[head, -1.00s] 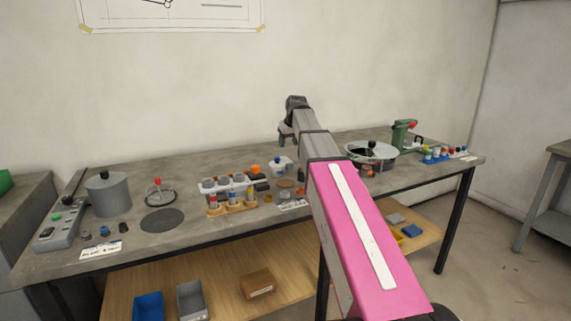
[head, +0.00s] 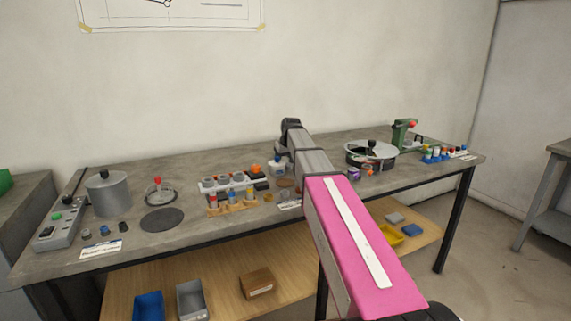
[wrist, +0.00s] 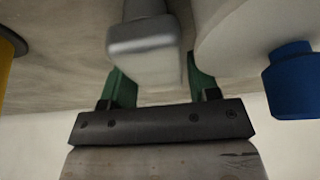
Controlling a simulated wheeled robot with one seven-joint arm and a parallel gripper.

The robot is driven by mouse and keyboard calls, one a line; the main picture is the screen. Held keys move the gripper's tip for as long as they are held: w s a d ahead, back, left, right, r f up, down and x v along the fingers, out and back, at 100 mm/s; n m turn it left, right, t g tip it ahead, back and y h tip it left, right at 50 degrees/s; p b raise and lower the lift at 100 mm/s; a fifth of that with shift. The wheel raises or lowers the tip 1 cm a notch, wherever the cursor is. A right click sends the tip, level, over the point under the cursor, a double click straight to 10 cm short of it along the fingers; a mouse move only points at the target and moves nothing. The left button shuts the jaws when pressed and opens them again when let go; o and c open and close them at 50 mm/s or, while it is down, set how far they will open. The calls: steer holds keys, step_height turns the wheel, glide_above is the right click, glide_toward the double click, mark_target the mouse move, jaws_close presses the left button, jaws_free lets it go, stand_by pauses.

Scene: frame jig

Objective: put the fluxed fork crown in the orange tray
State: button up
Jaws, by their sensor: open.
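My gripper (wrist: 155,62) is open, its two green fingers on either side of a grey piece (wrist: 144,42) with a rounded, blocky end. I cannot tell whether they touch it, or whether this is the fork crown. A small orange item (head: 254,169) lies just left of the pot. I cannot make out an orange tray for certain.
A round drum (head: 371,154) and a green press (head: 402,133) stand at right. In the wrist view a white body with a blue knob (wrist: 291,80) is close on the right. Bins (head: 192,300) sit on the lower shelf.

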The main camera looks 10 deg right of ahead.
steer(key=c, duration=0.9)
